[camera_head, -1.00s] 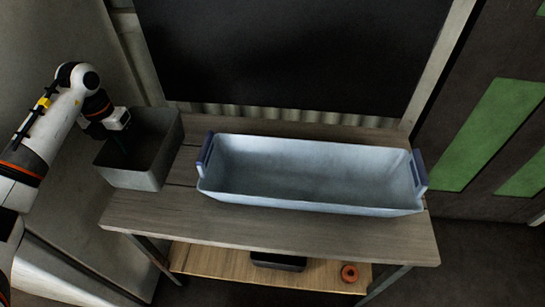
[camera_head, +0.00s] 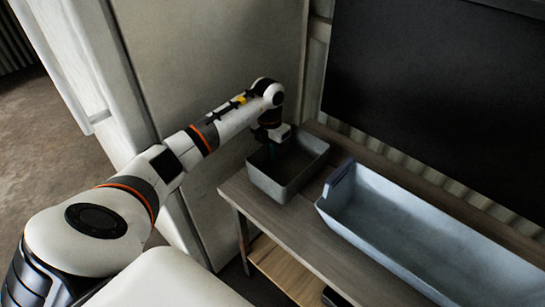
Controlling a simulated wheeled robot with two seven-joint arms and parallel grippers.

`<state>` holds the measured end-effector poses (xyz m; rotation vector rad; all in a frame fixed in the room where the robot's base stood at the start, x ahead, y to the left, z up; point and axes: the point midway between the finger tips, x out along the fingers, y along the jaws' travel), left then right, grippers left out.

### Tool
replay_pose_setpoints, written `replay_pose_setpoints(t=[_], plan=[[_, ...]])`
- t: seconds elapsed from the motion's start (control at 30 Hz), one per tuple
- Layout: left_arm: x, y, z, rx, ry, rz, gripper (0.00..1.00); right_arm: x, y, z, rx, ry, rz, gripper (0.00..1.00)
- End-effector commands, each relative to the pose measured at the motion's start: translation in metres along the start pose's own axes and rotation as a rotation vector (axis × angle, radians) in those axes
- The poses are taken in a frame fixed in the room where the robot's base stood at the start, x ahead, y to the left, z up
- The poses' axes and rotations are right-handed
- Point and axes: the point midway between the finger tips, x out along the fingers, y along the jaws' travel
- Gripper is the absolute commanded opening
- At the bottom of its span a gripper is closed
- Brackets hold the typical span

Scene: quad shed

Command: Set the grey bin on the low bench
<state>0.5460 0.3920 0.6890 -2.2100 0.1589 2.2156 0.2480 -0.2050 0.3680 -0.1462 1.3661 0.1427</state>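The grey bin (camera_head: 284,188) is a small open-topped box at the left end of a wooden bench top (camera_head: 300,228). It looks upright and empty. I cannot tell whether it rests on the top or is held just above it. My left gripper (camera_head: 272,150) points down at the bin's left wall, with its fingertips partly hidden at or inside the rim. Whether the fingers are closed on the wall does not show. My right gripper is not in view.
A pale wall panel (camera_head: 215,60) stands behind my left arm, with a dark board (camera_head: 430,90) behind the bench.

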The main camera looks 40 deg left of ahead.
Motion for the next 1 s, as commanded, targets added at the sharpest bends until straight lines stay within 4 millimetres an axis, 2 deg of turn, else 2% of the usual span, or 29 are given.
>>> replay_pose_setpoints(t=[0.03,0.13,0.53,0.6,0.67,1.0], plan=[[0.010,0.001,0.000,0.000,-0.001,0.004,0.00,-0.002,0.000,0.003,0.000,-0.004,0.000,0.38],[0.020,-0.001,0.000,0.000,0.000,0.002,0.00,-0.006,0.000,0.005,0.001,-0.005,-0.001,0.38],[0.023,-0.002,0.000,0.001,0.001,0.001,0.00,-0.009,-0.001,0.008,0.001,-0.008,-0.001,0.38],[0.022,-0.001,0.000,0.001,0.001,0.000,0.14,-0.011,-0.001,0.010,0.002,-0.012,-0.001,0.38],[0.022,-0.001,0.000,0.001,0.000,0.001,0.24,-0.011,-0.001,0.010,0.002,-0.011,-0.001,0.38],[0.020,-0.001,0.000,0.001,0.000,0.001,0.24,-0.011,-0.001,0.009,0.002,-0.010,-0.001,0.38]])
